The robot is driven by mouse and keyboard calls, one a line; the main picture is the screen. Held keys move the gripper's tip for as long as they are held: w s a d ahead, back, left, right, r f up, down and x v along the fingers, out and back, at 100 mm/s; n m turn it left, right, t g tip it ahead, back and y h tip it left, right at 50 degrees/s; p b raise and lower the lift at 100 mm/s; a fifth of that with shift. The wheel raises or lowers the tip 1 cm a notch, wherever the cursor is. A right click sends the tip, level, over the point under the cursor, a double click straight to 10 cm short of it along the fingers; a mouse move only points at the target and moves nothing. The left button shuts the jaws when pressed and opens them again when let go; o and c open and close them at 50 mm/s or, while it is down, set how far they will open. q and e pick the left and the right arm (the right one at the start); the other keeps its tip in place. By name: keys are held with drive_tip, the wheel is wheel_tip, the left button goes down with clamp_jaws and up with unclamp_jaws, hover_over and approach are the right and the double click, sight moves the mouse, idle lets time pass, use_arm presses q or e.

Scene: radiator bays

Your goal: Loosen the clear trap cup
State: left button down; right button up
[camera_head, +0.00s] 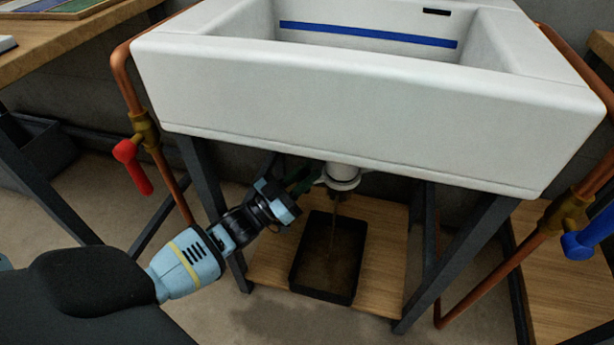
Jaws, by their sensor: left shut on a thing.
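Under the white sink (365,92), a short white drain fitting (343,171) hangs down. The clear trap cup at its lower end is too small and dim to tell apart from the fitting. My left gripper (286,196) is beneath the sink's front edge, just left of the fitting. It is shut on a dark green tool (304,183) that reaches toward the fitting. I cannot tell whether the tool goes around the cup or only lies beside it. A thin brownish streak runs down from the fitting to the black tray (294,262). My right gripper is not in view.
The tray stands on a wooden board (385,262) between dark metal legs (207,185). Copper pipes flank the sink, with a red valve handle (132,166) at left and a blue one (590,238) at right. A workbench (60,50) stands at upper left.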

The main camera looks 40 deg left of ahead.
use_arm(q)
drive_tip(key=shift+a, duration=0.1)
idle(0.3)
drive_tip(key=c, duration=1.3)
unclamp_jaws()
drive_tip(key=p+v, duration=0.1)
drive_tip(key=v, duration=0.6)
drive_tip(key=shift+s+f, duration=0.15)
drive_tip(key=shift+s, duration=0.2)
drive_tip(key=shift+a, duration=0.15)
